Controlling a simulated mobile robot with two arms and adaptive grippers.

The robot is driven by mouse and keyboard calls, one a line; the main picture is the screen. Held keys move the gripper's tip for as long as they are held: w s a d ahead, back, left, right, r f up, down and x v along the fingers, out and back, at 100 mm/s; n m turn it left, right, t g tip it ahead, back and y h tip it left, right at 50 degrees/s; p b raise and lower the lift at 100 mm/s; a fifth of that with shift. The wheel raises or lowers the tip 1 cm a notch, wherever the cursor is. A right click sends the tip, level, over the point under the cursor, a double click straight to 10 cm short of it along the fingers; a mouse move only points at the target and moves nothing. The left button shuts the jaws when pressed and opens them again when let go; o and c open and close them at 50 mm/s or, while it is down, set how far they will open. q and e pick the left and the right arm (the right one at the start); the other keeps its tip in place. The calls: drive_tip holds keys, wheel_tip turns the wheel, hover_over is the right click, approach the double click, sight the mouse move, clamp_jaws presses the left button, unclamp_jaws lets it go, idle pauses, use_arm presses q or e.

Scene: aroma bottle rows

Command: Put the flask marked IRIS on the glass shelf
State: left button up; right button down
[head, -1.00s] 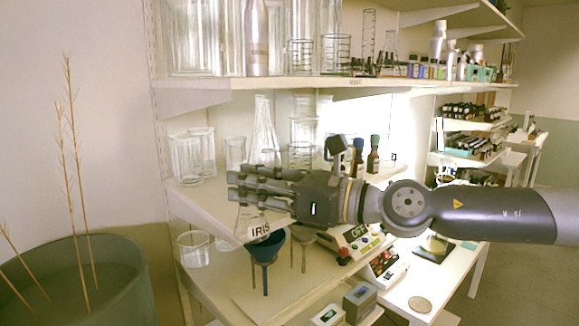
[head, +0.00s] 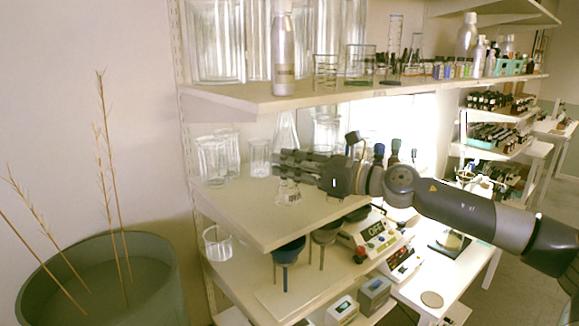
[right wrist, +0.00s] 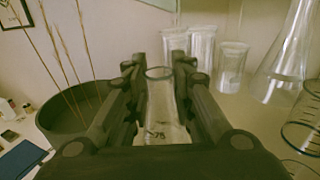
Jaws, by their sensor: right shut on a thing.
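My right gripper (head: 290,166) reaches in from the right over the middle shelf (head: 240,209), which holds clear glassware. It is shut on the flask marked IRIS (head: 289,193), a small clear conical flask that hangs upright below the fingers. I cannot tell whether its base touches the shelf. In the right wrist view the flask (right wrist: 162,108) stands between the two fingers, with its round open mouth up; part of its body is hidden by the gripper. My left gripper is not in view.
Beakers (head: 214,158) stand at the left back of the middle shelf, with a tall conical flask (head: 286,130) behind the gripper. Dark bottles (head: 379,154) stand beyond my wrist. The upper shelf (head: 290,98) is overhead. The shelf's front left is clear.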

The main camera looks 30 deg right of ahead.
drive_tip(key=shift+w+d+p, duration=0.35)
drive_tip(key=shift+w, duration=0.2)
drive_tip(key=shift+f+b, duration=0.95)
drive_tip(key=shift+f, duration=0.95)
drive_tip(key=c, duration=1.4)
unclamp_jaws()
drive_tip(key=shift+o, duration=0.2)
